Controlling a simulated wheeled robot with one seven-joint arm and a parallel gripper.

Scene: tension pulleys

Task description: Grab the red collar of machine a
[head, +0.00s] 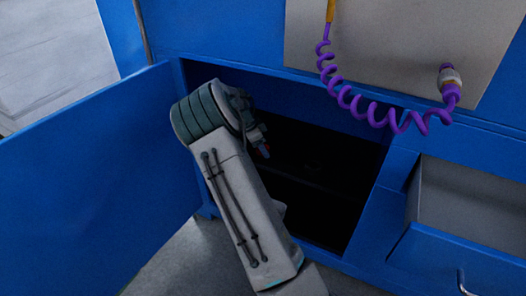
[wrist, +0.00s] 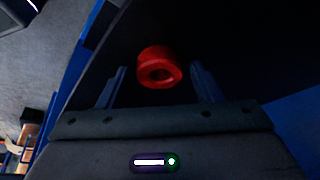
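The red collar (wrist: 158,69) shows in the wrist view as a short red ring with a dark hole, against a dark background. My gripper (wrist: 158,84) is open, with one finger to the left and one to the right of the collar. There is a visible gap between each finger and the ring. In the head view my arm reaches into the dark opening of the blue machine (head: 228,262). There my gripper is mostly hidden behind my own arm, and the collar cannot be made out.
A blue door (head: 85,185) stands open to the left of the opening. A purple coiled hose (head: 365,112) hangs above it, ending at a fitting (head: 450,80). An open blue drawer or bin (head: 460,262) juts out at the right. The cabinet's inside is very dark.

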